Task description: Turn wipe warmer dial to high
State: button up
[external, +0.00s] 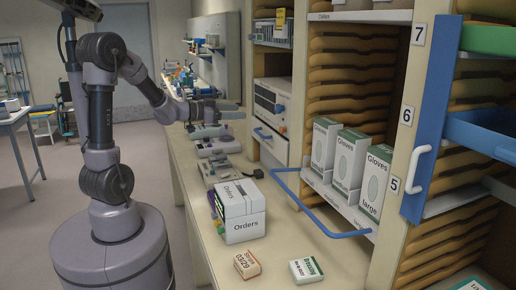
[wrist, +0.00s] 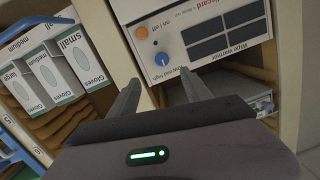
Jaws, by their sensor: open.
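The wipe warmer (external: 270,101) is a white box with dark panels, set in the cabinet at the back of the counter. My gripper (wrist: 160,84) is open and empty, pointing at the warmer's front. The dial lies ahead of the gap between the fingers, apart from them.
Glove boxes (external: 350,160) stand on a shelf right of the warmer, with a blue rail (external: 318,222) jutting out below. An orders box (external: 240,211) and two small packets (external: 247,264) sit on the near counter. Several devices (external: 216,146) lie beneath my gripper.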

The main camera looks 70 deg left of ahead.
jog(key=a+f+n+t+h, duration=0.1)
jog(key=a, duration=0.1)
send_near(276, 108)
jog(key=w, duration=0.9)
jog(key=shift+w+a+f, duration=0.1)
jog(key=shift+a+f, duration=0.15)
grip_shut()
